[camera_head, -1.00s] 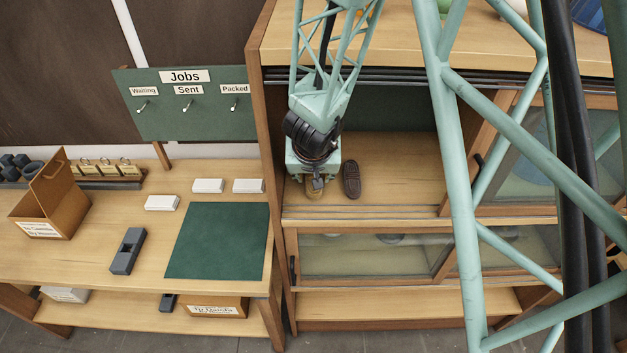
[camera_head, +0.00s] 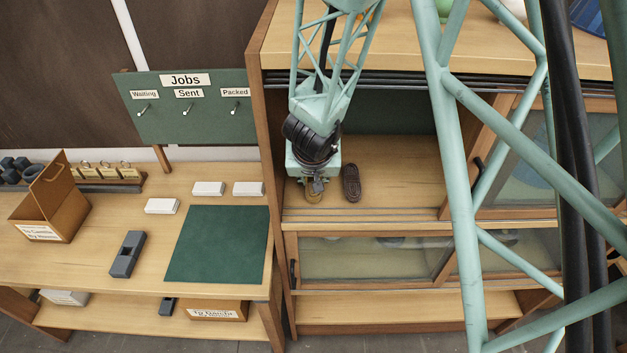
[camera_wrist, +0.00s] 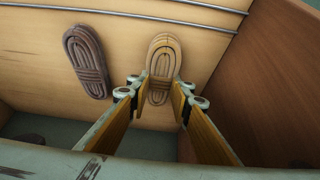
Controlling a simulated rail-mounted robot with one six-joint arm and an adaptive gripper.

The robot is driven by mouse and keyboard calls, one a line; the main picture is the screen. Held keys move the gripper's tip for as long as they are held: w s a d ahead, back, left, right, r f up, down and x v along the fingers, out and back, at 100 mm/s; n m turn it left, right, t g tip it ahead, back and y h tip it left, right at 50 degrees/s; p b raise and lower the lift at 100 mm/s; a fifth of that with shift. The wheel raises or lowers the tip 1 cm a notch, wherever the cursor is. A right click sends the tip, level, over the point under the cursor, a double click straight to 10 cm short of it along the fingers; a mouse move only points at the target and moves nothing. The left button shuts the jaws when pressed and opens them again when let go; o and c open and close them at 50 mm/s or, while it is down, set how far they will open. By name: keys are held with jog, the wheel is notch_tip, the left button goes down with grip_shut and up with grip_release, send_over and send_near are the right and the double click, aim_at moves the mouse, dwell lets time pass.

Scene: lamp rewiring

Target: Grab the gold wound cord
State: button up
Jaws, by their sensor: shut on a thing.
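The gold wound cord (camera_wrist: 161,62) lies in a flat oval coil on the cabinet's wooden shelf. In the wrist view my gripper (camera_wrist: 160,92) has one finger on each side of the coil's near end and is shut on it. In the head view the gripper (camera_head: 316,190) reaches down into the open cabinet bay, and a part of the gold cord (camera_head: 313,197) shows below it. A brown wound cord (camera_wrist: 88,62) lies beside it, apart from the fingers; it also shows in the head view (camera_head: 351,183).
The cabinet's wooden side wall (camera_wrist: 273,80) stands close on the gripper's right in the wrist view. Metal sliding rails (camera_wrist: 150,15) run along the shelf edge. A glass door (camera_head: 365,256) is below. The workbench with a green mat (camera_head: 218,244) is to the left.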

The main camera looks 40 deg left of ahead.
jog(key=shift+r+p, duration=0.3)
